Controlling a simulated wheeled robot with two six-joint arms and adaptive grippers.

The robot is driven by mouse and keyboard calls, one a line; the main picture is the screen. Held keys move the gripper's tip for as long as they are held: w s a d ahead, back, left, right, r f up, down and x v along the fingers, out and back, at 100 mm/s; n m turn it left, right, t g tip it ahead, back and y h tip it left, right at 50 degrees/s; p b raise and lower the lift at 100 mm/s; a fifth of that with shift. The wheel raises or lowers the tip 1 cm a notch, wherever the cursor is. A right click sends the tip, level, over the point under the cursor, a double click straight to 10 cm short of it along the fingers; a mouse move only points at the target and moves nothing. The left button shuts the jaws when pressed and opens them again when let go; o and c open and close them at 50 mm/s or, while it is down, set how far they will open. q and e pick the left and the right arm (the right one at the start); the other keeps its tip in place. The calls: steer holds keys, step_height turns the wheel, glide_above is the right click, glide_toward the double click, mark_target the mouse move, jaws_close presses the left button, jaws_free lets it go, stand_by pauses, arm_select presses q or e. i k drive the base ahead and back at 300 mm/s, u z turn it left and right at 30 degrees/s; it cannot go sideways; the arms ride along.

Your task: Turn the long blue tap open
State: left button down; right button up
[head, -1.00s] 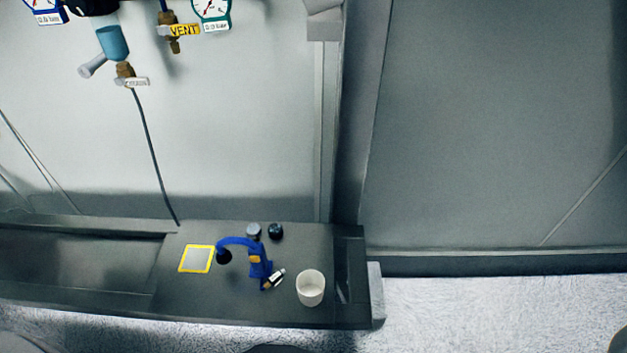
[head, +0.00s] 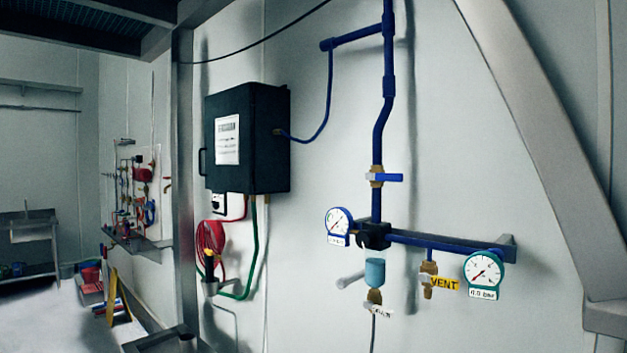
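A blue tap handle (head: 389,177) sits on a brass valve body (head: 375,176) on the vertical blue pipe (head: 378,145). The handle points sideways to the right, across the line of the pipe. Below it, the pipe runs down to a dark fitting (head: 375,236) between two gauges. Neither of my grippers shows in the head view, so I cannot see whether they are open or shut.
A black box (head: 247,138) hangs left of the pipe. A slanted beam (head: 545,130) stands at the right. The wall around the tap is clear.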

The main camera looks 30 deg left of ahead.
mark_target(370, 175)
steer(key=u, duration=2.5)
steer(key=i, duration=0.9)
steer(key=z, duration=2.25)
